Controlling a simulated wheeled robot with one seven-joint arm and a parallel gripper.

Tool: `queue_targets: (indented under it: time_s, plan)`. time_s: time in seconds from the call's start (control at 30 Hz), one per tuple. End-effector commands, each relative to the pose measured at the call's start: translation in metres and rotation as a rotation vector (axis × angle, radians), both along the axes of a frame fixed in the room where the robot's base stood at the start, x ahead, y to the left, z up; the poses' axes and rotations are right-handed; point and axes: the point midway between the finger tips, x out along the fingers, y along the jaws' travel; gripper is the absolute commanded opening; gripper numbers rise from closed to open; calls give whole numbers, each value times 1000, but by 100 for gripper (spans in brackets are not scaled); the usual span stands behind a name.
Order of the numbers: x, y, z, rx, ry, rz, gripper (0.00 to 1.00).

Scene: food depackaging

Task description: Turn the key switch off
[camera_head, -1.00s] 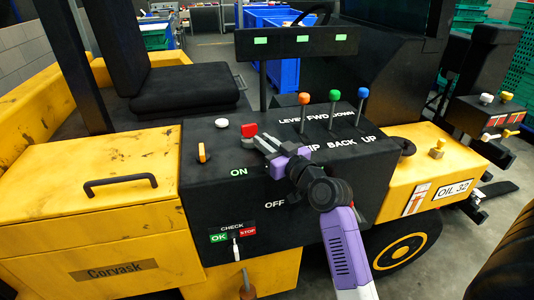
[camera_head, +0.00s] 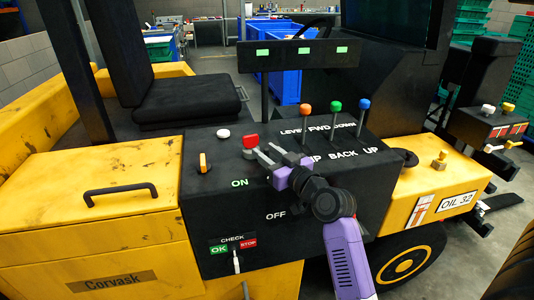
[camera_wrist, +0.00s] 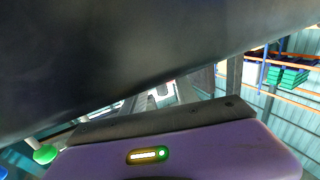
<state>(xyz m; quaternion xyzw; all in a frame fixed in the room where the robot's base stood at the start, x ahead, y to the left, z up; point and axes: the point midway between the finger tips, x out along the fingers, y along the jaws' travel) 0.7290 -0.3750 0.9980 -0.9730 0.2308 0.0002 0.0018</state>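The black control panel (camera_head: 225,200) carries the white words ON and OFF on its front face. I cannot tell for certain which control is the key switch. My gripper (camera_head: 264,153) is at the panel's upper front edge, just right of and below the red knob. Its two grey fingers are apart, with nothing clearly between them. In the wrist view the fingers (camera_wrist: 168,97) are partly hidden by a large dark surface.
Three levers with orange (camera_head: 306,107), green (camera_head: 335,106) and blue (camera_head: 364,104) tops stand behind my gripper. A CHECK toggle (camera_head: 236,262) is low on the front face. A white button (camera_head: 223,133) and a black seat (camera_head: 190,95) lie farther back.

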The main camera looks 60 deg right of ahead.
Motion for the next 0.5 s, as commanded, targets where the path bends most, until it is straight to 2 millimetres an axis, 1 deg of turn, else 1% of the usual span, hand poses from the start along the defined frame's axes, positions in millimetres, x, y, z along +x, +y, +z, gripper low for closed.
queue_targets:
  time_s: [0.07, 0.17, 0.4, 0.5]
  plan:
    - [-3, 1, 0, 0, 0, 0, 36]
    - [-12, 6, -1, 0, 1, -1, 36]
    - [-47, 24, -3, 0, 3, -1, 36]
    - [-59, 29, -3, 1, 3, -2, 36]
